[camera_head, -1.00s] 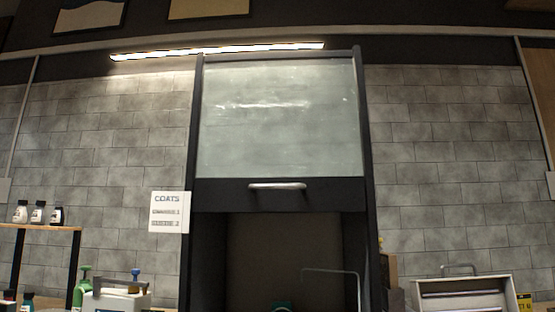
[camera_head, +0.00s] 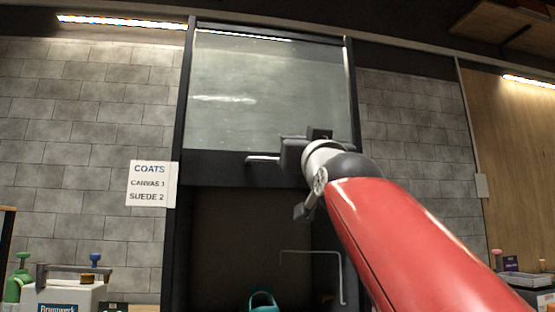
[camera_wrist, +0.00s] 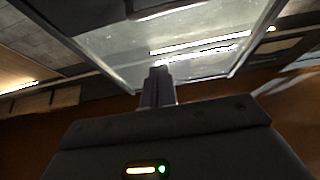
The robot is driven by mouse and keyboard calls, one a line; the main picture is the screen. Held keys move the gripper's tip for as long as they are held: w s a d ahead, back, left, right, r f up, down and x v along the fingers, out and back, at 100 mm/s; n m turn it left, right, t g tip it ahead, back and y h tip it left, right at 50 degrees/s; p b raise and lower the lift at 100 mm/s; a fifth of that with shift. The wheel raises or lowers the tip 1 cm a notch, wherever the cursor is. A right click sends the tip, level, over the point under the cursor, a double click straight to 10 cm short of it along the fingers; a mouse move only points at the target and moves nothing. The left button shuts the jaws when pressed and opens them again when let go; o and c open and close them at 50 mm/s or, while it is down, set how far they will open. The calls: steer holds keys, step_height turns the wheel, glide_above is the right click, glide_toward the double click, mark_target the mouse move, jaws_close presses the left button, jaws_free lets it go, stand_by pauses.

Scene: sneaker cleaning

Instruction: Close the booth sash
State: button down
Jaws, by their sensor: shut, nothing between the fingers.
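The booth sash (camera_head: 265,85) is a glass pane with a dark lower rail, raised in the upper part of the dark booth frame. Its pale bar handle (camera_head: 260,158) shows at the left of my gripper; its right part is hidden. My gripper (camera_head: 306,143) is in front of the rail, just right of the visible handle. I cannot tell whether it touches. Below the rail the booth opening (camera_head: 235,230) is open. In the wrist view, the shut, empty fingers (camera_wrist: 158,80) point toward the glass pane (camera_wrist: 190,45).
A teal object (camera_head: 262,301) and a thin bent metal rod (camera_head: 312,252) are low in the opening. A COATS sign (camera_head: 152,184) hangs left of the frame. A white caddy (camera_head: 65,295) and a green bottle (camera_head: 20,275) stand at lower left.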

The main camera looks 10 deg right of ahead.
steer(key=p+x, duration=0.6)
steer(key=x, duration=0.3)
steer(key=f+b, duration=0.1)
steer(key=f, duration=0.1)
steer(key=f+b, duration=0.1)
steer(key=f, duration=0.1)
steer(key=shift+w, duration=0.4)
